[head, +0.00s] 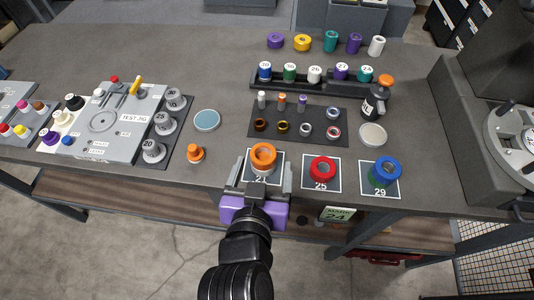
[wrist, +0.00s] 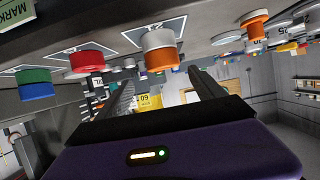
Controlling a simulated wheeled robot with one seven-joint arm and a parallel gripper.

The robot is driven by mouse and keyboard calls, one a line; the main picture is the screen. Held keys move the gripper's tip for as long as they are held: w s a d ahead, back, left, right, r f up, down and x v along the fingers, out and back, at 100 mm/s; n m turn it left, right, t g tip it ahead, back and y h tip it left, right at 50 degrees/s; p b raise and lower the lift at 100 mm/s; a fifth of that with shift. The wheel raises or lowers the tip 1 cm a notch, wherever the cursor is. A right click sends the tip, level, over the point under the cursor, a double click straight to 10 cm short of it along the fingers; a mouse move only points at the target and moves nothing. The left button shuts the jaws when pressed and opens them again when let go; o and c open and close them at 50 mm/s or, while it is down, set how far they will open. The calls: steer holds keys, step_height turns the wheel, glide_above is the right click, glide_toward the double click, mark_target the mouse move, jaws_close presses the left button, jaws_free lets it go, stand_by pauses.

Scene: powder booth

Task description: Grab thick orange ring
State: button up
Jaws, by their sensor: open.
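The thick orange ring (head: 263,155) sits on a white round base on the square mat marked 21, near the table's front edge. In the wrist view, which is upside down, the orange ring (wrist: 161,60) shows with its white base beyond my fingers. My gripper (head: 264,166) is open and empty, at the front edge of that mat, with its fingers spread to the left and right of the ring. I cannot tell from these frames whether the fingers touch anything. In the wrist view the fingers (wrist: 158,84) stand wide apart, and nothing is between them.
To the right are a red ring (head: 322,168) on mat 25 and a blue ring (head: 386,172) on mat 29. An orange knob (head: 196,153) stands to the left. Behind is a dark tray (head: 340,115) with small rings. A grey machine (head: 470,140) stands far right.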

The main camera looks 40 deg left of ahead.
mark_target(265, 148)
steer(key=x, duration=0.4)
steer(key=p+x, duration=0.1)
steer(key=x, duration=0.1)
steer(key=shift+s+a+f, duration=0.1)
steer(key=shift+a+f, duration=0.2)
steer(key=shift+a, duration=0.05)
steer(key=shift+c, duration=0.5)
jaws_close()
steer(key=shift+r, duration=0.15)
